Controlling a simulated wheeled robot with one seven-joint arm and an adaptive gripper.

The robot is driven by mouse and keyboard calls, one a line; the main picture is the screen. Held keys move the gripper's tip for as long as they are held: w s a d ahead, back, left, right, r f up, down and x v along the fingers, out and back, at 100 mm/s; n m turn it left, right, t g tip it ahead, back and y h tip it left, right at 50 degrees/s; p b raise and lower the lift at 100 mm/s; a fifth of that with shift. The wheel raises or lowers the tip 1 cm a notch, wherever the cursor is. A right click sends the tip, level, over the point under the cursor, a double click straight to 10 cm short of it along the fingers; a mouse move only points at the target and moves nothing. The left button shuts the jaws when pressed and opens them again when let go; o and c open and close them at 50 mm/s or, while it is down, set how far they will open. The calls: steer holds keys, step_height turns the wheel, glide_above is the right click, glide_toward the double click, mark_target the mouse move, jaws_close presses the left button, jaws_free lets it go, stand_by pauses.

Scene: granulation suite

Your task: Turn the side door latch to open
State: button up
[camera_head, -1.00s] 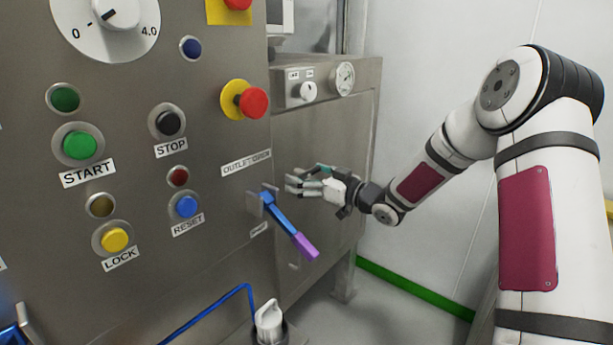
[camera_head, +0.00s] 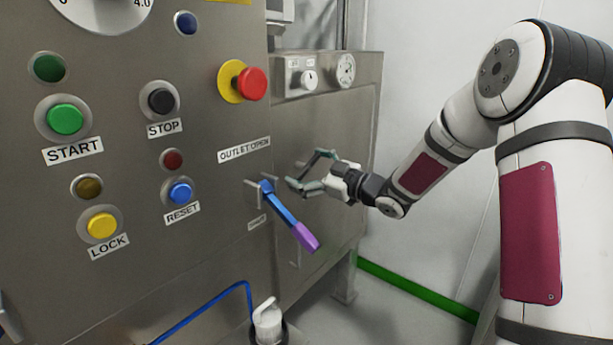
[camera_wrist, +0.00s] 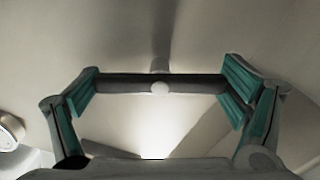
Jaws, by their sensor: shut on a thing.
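The side door (camera_head: 325,215) is a grey steel panel on the cabinet's right side, and it looks closed. In the head view my gripper (camera_head: 298,174) is at the side door, one finger above the other. The latch is small and mostly hidden by the fingers there.
A blue lever with a purple grip (camera_head: 288,217) sticks out of the front panel just left of my gripper. A red emergency button (camera_head: 252,84) is above left. A gauge (camera_head: 345,70) and small knob (camera_head: 309,78) sit above the door. A white wall stands at right.

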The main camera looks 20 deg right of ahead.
steer(key=n+b, duration=0.6)
steer(key=b, duration=0.1)
steer(key=shift+f+n, duration=0.2)
steer(key=shift+n, duration=0.1)
steer(key=n+b, duration=0.4)
steer(key=b, duration=0.1)
steer(key=shift+b, duration=0.35)
steer(key=shift+r+n+b, duration=0.1)
steer(key=shift+n+b, duration=1)
steer(key=shift+b, duration=0.15)
steer(key=o, duration=0.9)
steer(key=shift+r, duration=0.1)
steer(key=v, duration=1.2)
